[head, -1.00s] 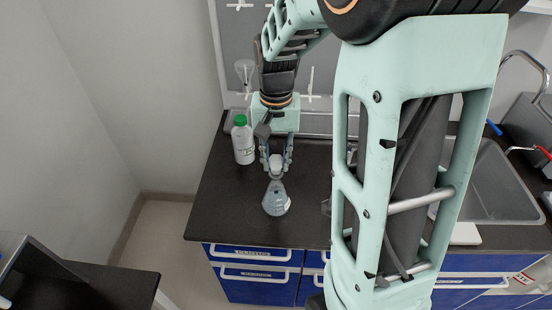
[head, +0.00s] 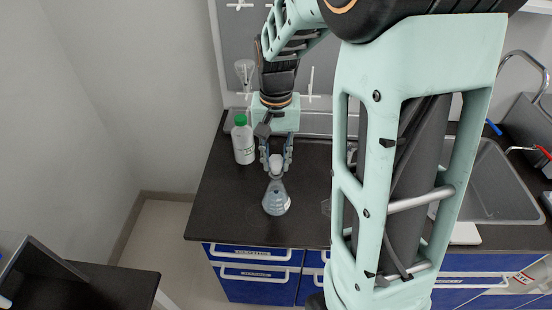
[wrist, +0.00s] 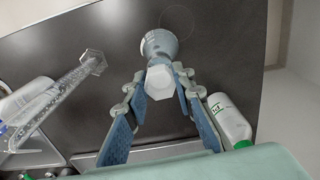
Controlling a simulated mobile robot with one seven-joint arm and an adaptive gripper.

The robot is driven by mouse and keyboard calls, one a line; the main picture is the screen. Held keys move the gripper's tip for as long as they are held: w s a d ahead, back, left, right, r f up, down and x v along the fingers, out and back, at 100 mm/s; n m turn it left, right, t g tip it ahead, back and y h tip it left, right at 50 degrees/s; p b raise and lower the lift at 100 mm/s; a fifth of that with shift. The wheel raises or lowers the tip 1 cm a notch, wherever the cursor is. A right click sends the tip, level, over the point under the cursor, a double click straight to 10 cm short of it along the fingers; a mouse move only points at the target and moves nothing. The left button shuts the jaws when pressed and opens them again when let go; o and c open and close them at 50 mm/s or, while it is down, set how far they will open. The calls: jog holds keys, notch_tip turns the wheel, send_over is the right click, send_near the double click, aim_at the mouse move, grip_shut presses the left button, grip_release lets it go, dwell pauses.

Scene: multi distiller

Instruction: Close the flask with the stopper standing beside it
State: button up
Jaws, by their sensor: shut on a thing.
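The clear conical flask (head: 276,202) stands upright on the dark worktop near its front edge, and its rounded body also shows in the wrist view (wrist: 160,42). The white stopper (head: 276,164) is at the top of the flask's neck in the head view. In the wrist view its hexagonal top (wrist: 160,82) covers the flask's mouth, so I cannot tell whether it sits in the neck or just above it. My gripper (head: 276,169) is shut on the stopper, with one finger on each side.
A white bottle with a green cap (head: 243,143) stands behind and left of the flask. A clear cylinder with a hexagonal foot (wrist: 60,90) shows in the wrist view. A sink (head: 490,190) is at the right. The worktop (head: 225,205) left of the flask is clear.

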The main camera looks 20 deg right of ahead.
jog(key=shift+f+b, duration=0.8)
jog(key=shift+f, duration=0.25)
jog(key=o, duration=0.9)
jog(key=shift+r, duration=0.1)
notch_tip(320, 180, up, 12)
jog(key=shift+f, duration=0.1)
jog(key=shift+d, duration=0.1)
